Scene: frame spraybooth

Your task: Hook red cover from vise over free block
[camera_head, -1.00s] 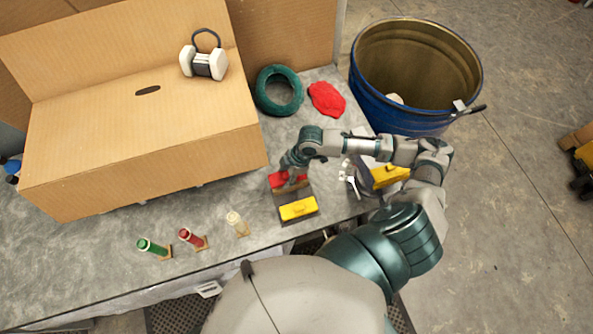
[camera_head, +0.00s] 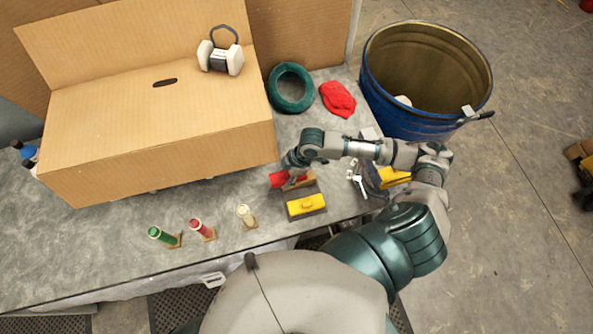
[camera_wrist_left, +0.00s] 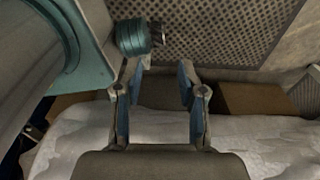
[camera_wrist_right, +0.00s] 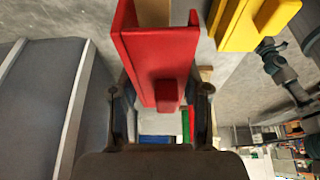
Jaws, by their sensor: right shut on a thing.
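The red cover (camera_head: 276,180) is a channel-shaped piece with a small knob. In the right wrist view the cover (camera_wrist_right: 160,50) fills the space ahead of my right gripper (camera_wrist_right: 162,98), which is shut on its knob. In the head view my right gripper (camera_head: 291,179) holds the cover beside a brown wooden block (camera_head: 301,184), now partly bare. A yellow cover (camera_head: 307,205) sits on a block just in front of it. My left gripper (camera_wrist_left: 163,78) is open and empty in the left wrist view, and out of the head view.
A second yellow piece (camera_head: 395,177) and keys (camera_head: 358,183) lie to the right, partly behind my arm. Three small tubes stand to the left, one of them green (camera_head: 161,235). A cardboard box (camera_head: 150,150), teal ring (camera_head: 290,88) and red cloth (camera_head: 338,98) are behind. A blue drum (camera_head: 425,120) stands off the table.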

